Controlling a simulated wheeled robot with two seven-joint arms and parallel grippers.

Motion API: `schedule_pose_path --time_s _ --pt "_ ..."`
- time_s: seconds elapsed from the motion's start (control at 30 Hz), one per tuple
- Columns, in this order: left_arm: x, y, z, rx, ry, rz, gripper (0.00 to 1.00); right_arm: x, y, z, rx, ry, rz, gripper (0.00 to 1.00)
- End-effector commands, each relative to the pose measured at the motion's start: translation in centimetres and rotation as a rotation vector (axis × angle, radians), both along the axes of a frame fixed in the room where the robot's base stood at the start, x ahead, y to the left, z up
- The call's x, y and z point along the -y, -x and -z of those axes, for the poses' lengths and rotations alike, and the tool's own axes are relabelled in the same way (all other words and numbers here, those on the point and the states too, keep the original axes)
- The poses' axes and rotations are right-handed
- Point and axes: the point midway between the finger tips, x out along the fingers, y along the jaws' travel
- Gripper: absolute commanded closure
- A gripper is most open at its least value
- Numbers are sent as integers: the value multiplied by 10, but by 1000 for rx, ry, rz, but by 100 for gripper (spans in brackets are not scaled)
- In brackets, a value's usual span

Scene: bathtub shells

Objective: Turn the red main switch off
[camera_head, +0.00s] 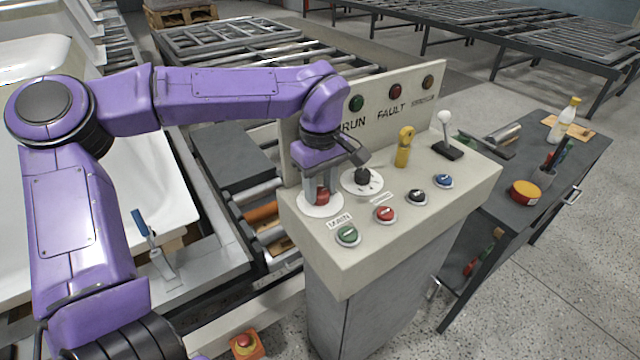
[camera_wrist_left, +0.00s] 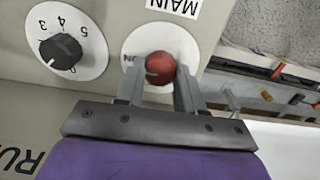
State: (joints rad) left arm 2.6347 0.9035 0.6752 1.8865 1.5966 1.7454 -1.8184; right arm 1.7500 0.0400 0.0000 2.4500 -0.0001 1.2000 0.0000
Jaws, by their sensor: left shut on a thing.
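The red main switch (camera_wrist_left: 160,66) is a round red knob on a white disc with a "MAIN" label beside it, in the left wrist view. A pale mark on the knob points toward the "ON" lettering, at the left in that view. My left gripper (camera_wrist_left: 158,92) has one finger on each side of the knob and is shut on it. In the head view the gripper (camera_head: 321,190) reaches down onto the white disc (camera_head: 320,208) at the console's near left corner, mostly covering the red knob. My right gripper is not in view.
A black numbered dial (camera_head: 362,177) sits close beside the gripper. Green (camera_head: 348,235), red (camera_head: 385,214), black and blue buttons line the console's front. A yellow key-like handle (camera_head: 404,147) and a white-knobbed lever (camera_head: 445,135) stand behind. The upright RUN/FAULT panel (camera_head: 380,110) rises at the back.

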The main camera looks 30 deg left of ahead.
Motion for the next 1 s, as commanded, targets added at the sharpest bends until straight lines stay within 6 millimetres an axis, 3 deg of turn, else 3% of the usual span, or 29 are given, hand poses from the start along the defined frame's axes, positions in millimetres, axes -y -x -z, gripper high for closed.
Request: schedule_pose_path --time_s 0.27,1.0 --pt "0 0 -4 1 1 -131 93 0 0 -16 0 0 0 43" --pt "0 0 -3 2 0 -819 93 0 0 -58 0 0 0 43"
